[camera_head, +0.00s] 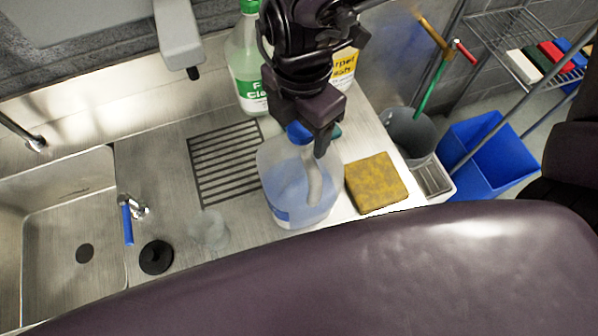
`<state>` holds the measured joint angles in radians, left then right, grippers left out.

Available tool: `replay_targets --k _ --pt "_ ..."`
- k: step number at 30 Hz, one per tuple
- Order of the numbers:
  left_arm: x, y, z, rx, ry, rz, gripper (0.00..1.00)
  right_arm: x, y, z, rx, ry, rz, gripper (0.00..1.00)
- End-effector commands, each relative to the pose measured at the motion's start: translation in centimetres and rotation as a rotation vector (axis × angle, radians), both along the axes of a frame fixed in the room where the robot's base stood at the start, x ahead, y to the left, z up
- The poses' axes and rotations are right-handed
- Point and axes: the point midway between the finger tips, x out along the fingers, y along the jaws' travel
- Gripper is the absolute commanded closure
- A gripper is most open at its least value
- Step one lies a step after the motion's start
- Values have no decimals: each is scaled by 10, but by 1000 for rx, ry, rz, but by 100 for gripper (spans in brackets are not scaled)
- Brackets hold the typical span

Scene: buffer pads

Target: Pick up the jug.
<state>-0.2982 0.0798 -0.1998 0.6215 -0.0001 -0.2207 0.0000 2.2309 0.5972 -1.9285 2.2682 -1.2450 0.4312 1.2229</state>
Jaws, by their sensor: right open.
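The jug (285,190) is translucent, with a blue cap (298,132) and a pale handle on its right side. It stands upright on the steel counter. My right gripper (310,135) comes down from above and is open at the jug's top, close to the cap and upper handle. The gripper partly covers the cap, and I cannot tell whether its fingers touch the jug. My left gripper is not in view.
A yellow-brown sponge (376,183) lies right of the jug. A green-labelled bottle (245,65) and a yellow-labelled container (344,68) stand behind. A sink (65,235) is at left. A grey bucket (410,133) and blue bin (488,155) stand at right.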

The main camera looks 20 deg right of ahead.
Motion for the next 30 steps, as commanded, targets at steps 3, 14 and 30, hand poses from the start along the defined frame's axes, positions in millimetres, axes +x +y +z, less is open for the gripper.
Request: replay_targets --k 3,14,30 --pt "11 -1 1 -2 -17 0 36 0 0 0 0 0 0 34" --pt "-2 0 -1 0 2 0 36 0 0 0 0 1 1 74" --pt "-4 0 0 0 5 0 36 0 0 1 0 0 1 100"
